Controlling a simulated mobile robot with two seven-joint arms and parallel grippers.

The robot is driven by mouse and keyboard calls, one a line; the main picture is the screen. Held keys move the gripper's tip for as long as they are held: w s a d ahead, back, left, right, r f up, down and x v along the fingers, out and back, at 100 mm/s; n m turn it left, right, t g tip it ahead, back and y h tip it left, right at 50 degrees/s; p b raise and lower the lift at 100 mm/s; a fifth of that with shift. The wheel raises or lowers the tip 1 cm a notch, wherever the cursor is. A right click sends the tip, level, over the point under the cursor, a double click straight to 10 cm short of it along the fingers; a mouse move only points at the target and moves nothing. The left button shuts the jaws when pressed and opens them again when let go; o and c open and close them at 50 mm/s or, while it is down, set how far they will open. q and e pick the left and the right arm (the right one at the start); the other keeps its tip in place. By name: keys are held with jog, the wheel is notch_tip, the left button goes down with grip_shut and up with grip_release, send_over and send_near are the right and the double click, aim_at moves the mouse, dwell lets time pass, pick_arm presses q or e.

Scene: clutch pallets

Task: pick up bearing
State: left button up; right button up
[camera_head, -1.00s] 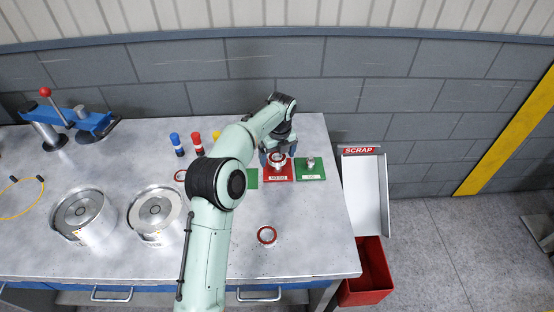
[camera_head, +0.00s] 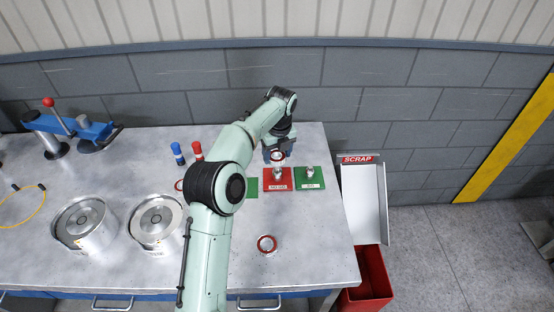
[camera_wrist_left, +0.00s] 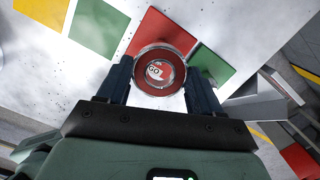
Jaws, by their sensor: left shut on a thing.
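A bearing (camera_head: 278,156), a metal ring with a red band, is held between the fingers of my left gripper (camera_head: 277,153). It is above the red plate (camera_head: 271,185), over the metal post standing there. In the left wrist view the bearing (camera_wrist_left: 160,71) sits between the two dark fingertips (camera_wrist_left: 160,88), and part of the red plate shows through its hole. A second red-banded ring (camera_head: 267,244) lies on the bare table to the front. My right gripper is in neither view.
Green plates lie on both sides of the red plate; the right one (camera_head: 309,178) carries a small metal part. A scrap chute (camera_head: 363,200) and red bin (camera_head: 374,275) stand right of the table. Two metal housings (camera_head: 85,225) and coloured cylinders (camera_head: 177,152) are at left.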

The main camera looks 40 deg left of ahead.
pick_arm(q)
notch_tip(320, 180, up, 15)
jog(key=p, duration=0.1)
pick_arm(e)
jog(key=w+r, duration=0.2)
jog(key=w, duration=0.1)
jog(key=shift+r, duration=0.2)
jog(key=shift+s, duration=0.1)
